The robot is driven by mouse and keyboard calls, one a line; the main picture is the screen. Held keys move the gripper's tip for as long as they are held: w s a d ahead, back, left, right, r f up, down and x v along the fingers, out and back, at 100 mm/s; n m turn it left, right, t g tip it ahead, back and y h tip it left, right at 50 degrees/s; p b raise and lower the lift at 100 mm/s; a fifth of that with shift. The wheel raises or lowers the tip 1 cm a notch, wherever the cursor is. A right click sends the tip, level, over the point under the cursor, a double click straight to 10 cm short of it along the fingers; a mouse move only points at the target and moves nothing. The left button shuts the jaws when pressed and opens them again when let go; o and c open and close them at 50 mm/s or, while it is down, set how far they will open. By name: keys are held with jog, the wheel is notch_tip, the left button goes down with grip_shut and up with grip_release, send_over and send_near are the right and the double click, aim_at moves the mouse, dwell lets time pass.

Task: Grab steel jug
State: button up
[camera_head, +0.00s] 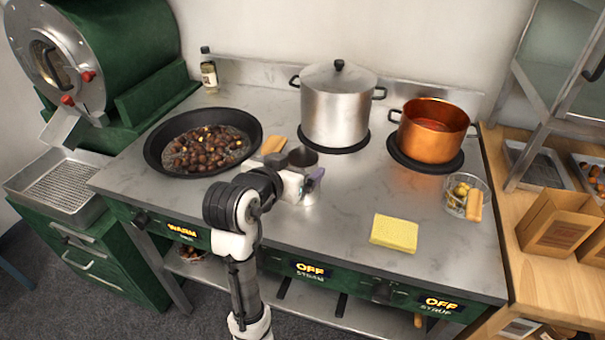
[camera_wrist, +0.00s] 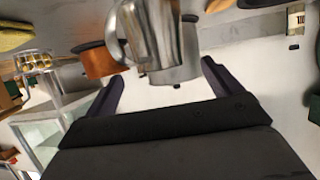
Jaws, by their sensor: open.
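The steel jug (camera_head: 303,157) stands upright on the steel worktop, near the front middle. My gripper (camera_head: 300,184) is at the jug and hides part of its body. In the wrist view, which is upside down, the jug (camera_wrist: 152,32) shows with its handle toward the left. My open gripper (camera_wrist: 163,80) has one dark finger on each side of the picture, with the jug in line with the gap. I cannot tell whether the fingers touch it.
A wide black pan (camera_head: 155,160) of chestnuts is left of the jug. A lidded steel pot (camera_head: 335,110) stands behind it and a copper pot (camera_head: 432,135) to the right. A yellow sponge (camera_head: 394,233) and a glass container (camera_head: 463,197) are at the front right.

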jog(key=shift+p+x, duration=0.8)
jog(key=shift+x, duration=2)
jog(key=shift+r, duration=0.15)
jog(key=shift+c, duration=0.4)
jog(key=c, duration=1.6)
jog(key=shift+r, duration=0.25)
jog(key=shift+c, duration=0.2)
notch_tip(320, 180, up, 19)
send_over(309, 154)
jog(key=s+a, duration=0.2)
jog(key=s, duration=0.1)
jog(key=shift+s+d+b, duration=0.15)
jog(key=shift+d+b, duration=0.05)
jog(key=shift+b, duration=0.1)
